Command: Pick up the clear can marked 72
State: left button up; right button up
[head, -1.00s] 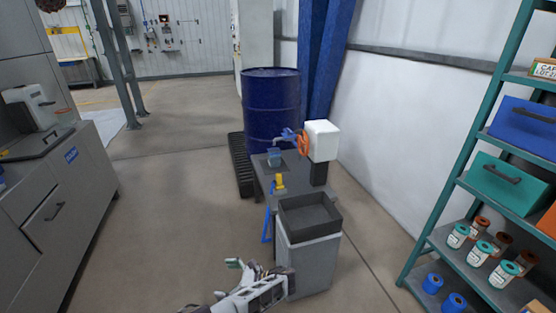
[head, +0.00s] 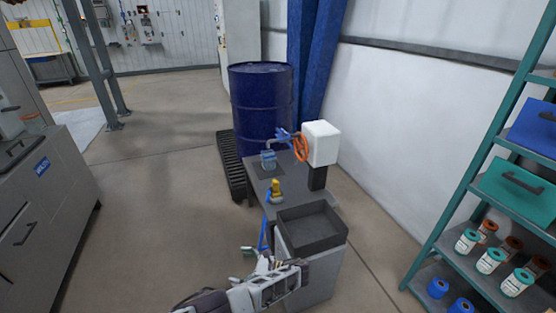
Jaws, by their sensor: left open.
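A small bluish, see-through container (head: 268,160) stands under the spout on the grey stand, beside the orange handwheel. It looks like the clear can, but I cannot read any number on it. My left gripper (head: 262,258) is at the bottom middle, in front of the stand and next to the grey bin. It is open, and I see nothing between its fingers. It is well apart from the container. My right gripper is not in view.
The stand (head: 256,188) carries a yellow fitting (head: 275,190) and a white box (head: 320,143). An open grey bin (head: 312,232) stands in front. A blue drum (head: 261,105) is behind. A teal shelf rack (head: 437,240) with labelled jars is at right. Floor at left is clear.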

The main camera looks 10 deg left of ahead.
aim_at(268, 161)
jog(key=i+j+z, duration=0.55)
jog(key=j, duration=0.4)
jog(key=i+j+z, duration=0.3)
jog(key=j, duration=0.3)
jog(key=i+j+z, duration=0.25)
jog(key=j, duration=0.35)
jog(key=i+j+z, duration=0.15)
jog(key=j+z, duration=0.15)
jog(key=j, duration=0.35)
jog(key=j+z, duration=0.25)
jog(key=j, duration=0.45)
jog(key=j+z, duration=0.3)
jog(key=j, duration=0.4)
jog(key=i, duration=0.05)
